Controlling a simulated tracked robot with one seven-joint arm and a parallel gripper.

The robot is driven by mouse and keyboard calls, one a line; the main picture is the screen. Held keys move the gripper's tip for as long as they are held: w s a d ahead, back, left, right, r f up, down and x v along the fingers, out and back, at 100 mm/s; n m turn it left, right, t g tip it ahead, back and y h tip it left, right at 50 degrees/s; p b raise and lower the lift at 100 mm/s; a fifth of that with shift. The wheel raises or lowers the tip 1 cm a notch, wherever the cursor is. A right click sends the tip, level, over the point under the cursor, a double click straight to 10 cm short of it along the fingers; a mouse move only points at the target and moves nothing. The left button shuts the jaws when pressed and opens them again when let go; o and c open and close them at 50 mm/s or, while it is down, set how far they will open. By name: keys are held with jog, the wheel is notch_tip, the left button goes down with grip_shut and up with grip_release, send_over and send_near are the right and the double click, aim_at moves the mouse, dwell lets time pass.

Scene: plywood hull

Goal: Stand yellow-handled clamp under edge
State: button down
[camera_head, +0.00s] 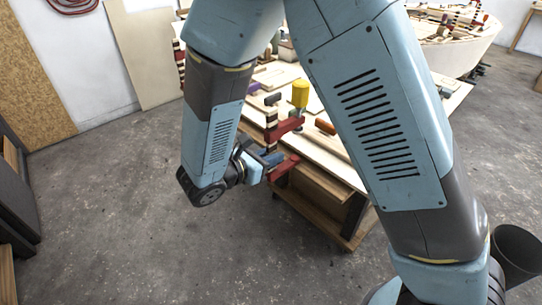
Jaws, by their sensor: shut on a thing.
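The yellow-handled clamp (284,127) is upright at the near left edge of the wooden workbench (325,160). Its yellow handle (300,94) points up, and a striped bar joins its two red jaws. The upper red jaw shows above the bench top and the lower one beside the bench edge. I cannot tell whether either jaw touches the wood. My gripper (270,160) comes in from the left, low on the clamp, and is shut on it. The fingertips are partly hidden against the clamp.
Boards and other clamps lie on the bench, partly behind my arm. A pale wooden hull (462,50) stands at the back right. Boards lean on the back wall, and a dark bin (516,252) is at lower right. The concrete floor left of the bench is clear.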

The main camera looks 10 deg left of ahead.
jog(key=shift+w+d, duration=0.1)
jog(key=shift+w+d, duration=1.25)
jog(key=shift+w, duration=0.2)
jog(key=shift+w+d, duration=0.2)
jog(key=shift+w, duration=0.1)
jog(key=shift+w+d, duration=1.55)
jog(key=shift+w, duration=0.2)
dwell(0.4)
jog(key=c, duration=1)
grip_release()
jog(key=shift+s+a, duration=0.1)
